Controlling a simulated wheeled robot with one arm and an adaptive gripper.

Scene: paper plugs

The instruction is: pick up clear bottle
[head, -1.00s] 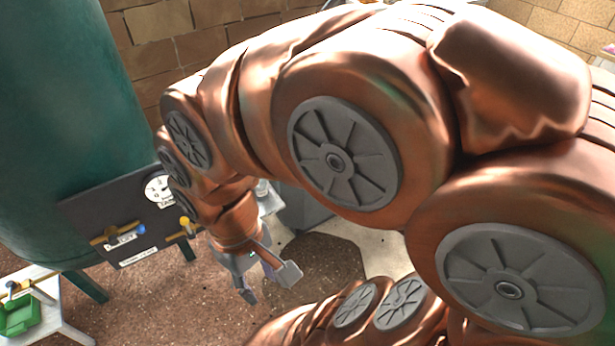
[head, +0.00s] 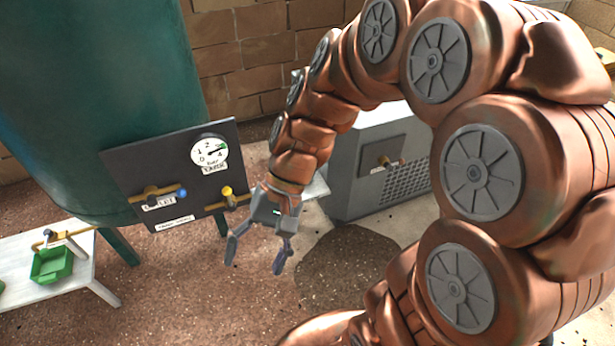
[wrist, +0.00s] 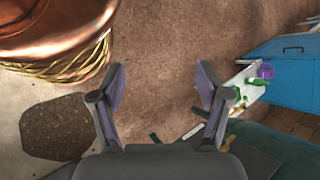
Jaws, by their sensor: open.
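I cannot make out a clear bottle in either current view. My gripper (head: 257,256) hangs in mid-air over the brown floor in the head view, in front of the dark gauge panel's right side. Its two fingers are spread and point downward, with nothing between them. In the wrist view my gripper (wrist: 160,84) is also open and empty, with only bare floor showing between the fingertips. A pale surface (head: 316,187) shows just behind the gripper, partly hidden by my arm.
A green tank (head: 95,90) carries a gauge panel (head: 130,185) with valves. A white bench (head: 85,268) with a green tray (head: 52,265) stands at left. A grey vented box (head: 350,165) stands behind. The wrist view shows a blue cabinet (wrist: 285,70) at right. Floor below is clear.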

